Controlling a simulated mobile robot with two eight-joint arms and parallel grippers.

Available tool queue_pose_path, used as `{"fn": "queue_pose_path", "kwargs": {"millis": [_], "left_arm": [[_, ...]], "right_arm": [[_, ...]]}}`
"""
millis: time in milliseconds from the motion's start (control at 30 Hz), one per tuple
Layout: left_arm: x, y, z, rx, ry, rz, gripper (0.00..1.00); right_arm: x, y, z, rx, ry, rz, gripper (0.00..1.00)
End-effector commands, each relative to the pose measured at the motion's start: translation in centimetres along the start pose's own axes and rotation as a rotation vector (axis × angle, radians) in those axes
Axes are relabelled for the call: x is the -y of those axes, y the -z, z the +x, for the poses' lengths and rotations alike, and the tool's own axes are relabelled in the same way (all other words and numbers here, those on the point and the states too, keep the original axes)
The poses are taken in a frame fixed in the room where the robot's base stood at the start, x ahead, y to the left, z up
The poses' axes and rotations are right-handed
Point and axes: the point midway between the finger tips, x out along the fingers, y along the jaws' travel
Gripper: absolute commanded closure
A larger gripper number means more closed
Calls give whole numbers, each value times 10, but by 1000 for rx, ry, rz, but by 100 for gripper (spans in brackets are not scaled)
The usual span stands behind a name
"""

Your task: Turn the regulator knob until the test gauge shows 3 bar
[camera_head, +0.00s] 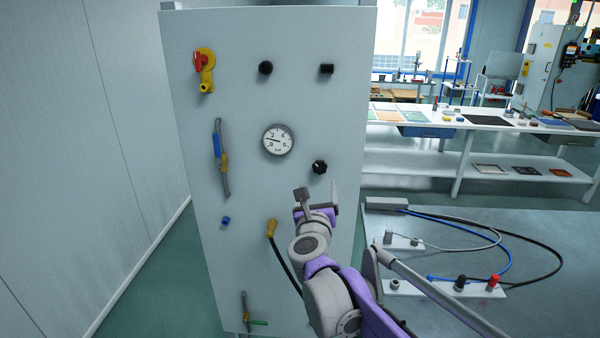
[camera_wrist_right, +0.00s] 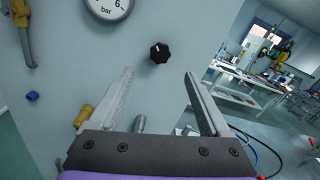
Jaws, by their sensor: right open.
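The round test gauge (camera_head: 278,140) with a white dial marked in bar is on the upright panel; its needle points to the left side, between the 0 and 2 marks as far as I can tell. The black regulator knob (camera_head: 319,167) is below and right of the gauge. In the right wrist view the knob (camera_wrist_right: 159,53) shows beyond the fingertips, and the gauge (camera_wrist_right: 108,6) is cut off at the top. My right gripper (camera_head: 318,197) is open and empty, just below the knob and apart from it. My left gripper is not in view.
The panel also bears a yellow valve with a red handle (camera_head: 203,68), a black round knob (camera_head: 265,68), a black square part (camera_head: 327,69), a blue-handled pipe (camera_head: 219,157) and a yellow hose end (camera_head: 272,228). A bench (camera_head: 540,240) with cables stands at the right.

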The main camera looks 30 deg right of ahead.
Motion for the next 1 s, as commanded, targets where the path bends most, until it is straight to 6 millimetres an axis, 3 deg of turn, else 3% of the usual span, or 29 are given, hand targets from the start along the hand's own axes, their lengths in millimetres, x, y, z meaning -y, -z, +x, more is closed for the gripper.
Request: {"fn": "queue_pose_path", "kwargs": {"millis": [533,700,967,1000], "left_arm": [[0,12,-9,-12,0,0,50],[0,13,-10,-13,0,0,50],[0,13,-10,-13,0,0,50],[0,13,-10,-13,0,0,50]], "right_arm": [[-1,-1,90,2,-2,-5,19],[-1,-1,101,2,-4,-6,19],[-1,0,102,1,-5,-6,19],[-1,0,102,1,-5,-6,23]]}}
